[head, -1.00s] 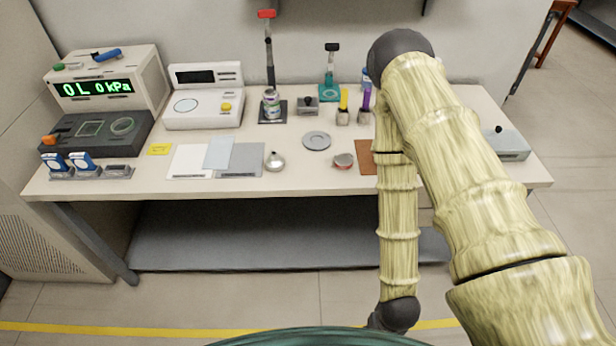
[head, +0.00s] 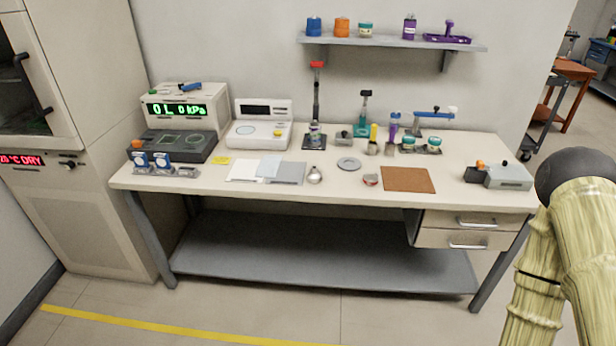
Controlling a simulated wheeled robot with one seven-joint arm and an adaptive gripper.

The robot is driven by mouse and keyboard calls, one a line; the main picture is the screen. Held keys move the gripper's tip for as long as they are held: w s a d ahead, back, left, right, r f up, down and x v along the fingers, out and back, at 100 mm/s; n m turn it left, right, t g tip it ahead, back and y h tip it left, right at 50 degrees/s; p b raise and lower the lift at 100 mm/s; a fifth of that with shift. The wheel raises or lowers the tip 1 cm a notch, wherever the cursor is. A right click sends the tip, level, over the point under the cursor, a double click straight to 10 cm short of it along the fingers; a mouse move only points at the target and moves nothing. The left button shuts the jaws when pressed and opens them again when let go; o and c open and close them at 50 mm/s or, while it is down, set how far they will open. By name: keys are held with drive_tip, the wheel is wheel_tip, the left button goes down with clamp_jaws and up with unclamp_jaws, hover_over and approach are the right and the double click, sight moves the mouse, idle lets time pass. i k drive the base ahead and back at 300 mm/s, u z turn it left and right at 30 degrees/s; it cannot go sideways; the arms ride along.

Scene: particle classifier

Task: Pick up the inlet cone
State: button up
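A small shiny silver piece (head: 315,174), rounded with a narrow top, stands on the workbench (head: 330,204) near its front edge. It looks like the inlet cone, but it is too small here to be sure. It sits just right of a grey mat (head: 290,176) and left of a small round tin with red on it (head: 371,180). Nothing touches or covers it. My arm shows at the right edge of the head view, off the bench's right end. My gripper is out of view.
A display box (head: 186,107) and a white instrument (head: 258,134) stand at the back left. A flat grey ring (head: 348,163), stands and a brown mat (head: 408,180) are on the bench. A shelf (head: 390,41) hangs above. The front strip is mostly clear.

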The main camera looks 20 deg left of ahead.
sight(313, 176)
drive_tip(key=u, duration=0.6)
drive_tip(key=i, duration=0.7)
drive_tip(key=u, duration=0.4)
